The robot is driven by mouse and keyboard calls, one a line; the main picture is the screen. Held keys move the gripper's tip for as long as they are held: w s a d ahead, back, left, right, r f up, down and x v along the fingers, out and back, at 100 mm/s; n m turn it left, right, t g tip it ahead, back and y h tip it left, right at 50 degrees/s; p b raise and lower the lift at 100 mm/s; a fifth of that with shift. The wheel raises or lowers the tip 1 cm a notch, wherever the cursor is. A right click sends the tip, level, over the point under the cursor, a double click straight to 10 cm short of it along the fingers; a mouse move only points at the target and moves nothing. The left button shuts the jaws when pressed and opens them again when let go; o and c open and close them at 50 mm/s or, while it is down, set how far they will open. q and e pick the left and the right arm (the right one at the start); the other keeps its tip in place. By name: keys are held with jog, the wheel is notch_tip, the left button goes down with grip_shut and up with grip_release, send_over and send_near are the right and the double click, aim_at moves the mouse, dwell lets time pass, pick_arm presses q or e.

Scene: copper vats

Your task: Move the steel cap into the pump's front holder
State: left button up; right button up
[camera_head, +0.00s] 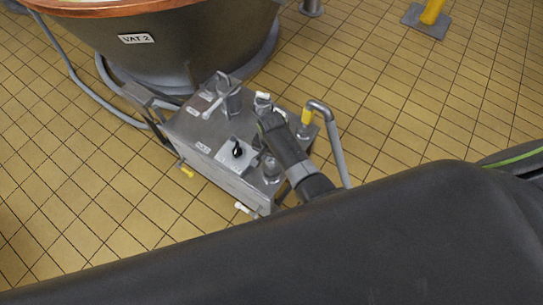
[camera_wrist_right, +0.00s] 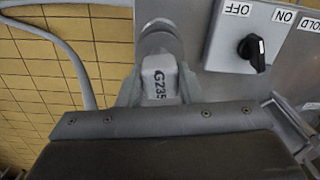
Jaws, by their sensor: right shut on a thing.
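My right gripper (camera_head: 265,120) reaches over the top of the grey pump box (camera_head: 205,150). In the head view a pale-topped piece (camera_head: 262,99) shows at the gripper's tip. A short steel cylinder (camera_head: 271,168) stands at the box's near right corner. My left gripper is not in view.
A black rotary switch (camera_head: 237,150) sits on a plate on the box, also in the wrist view (camera_wrist_right: 254,51). A steel cylinder (camera_head: 233,102) stands behind it. A bent grey pipe (camera_head: 334,135) rises on the right. Copper-rimmed VAT 2 (camera_head: 190,45) stands behind.

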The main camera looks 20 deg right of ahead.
jog(key=shift+f+b, duration=0.7)
jog(key=shift+f, duration=0.3)
jog(key=shift+f, duration=0.55)
dwell(0.4)
jog(key=o, duration=1.2)
jog(key=shift+c, duration=0.2)
